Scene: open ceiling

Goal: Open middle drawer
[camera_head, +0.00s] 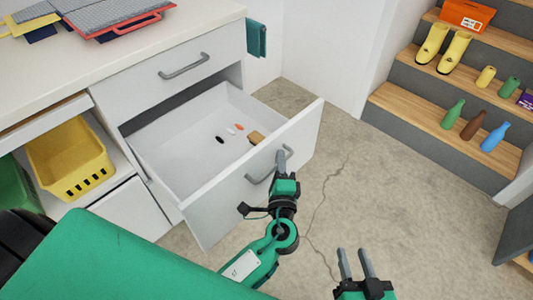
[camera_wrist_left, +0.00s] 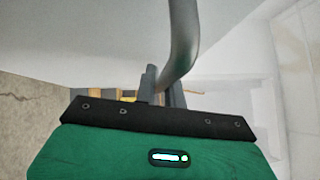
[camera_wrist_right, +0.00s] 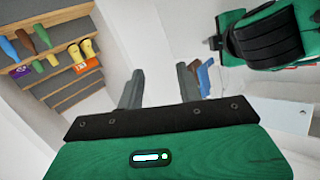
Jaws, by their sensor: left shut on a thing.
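The middle drawer (camera_head: 215,160) is white and pulled well out of the cabinet, with several small objects on its floor. My left gripper (camera_head: 282,160) is at the drawer's grey bar handle (camera_head: 262,178) and shut on it. The handle also shows between the fingers in the left wrist view (camera_wrist_left: 183,40). My right gripper (camera_head: 356,265) is open and empty, low in front of the drawer. Its two spread fingers show in the right wrist view (camera_wrist_right: 158,88).
Above is a shut drawer (camera_head: 215,58) with its own handle. A yellow basket (camera_head: 68,158) sits in the left compartment. Wooden steps (camera_head: 440,92) on the right hold boots and bottles. The floor (camera_head: 345,190) between is clear.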

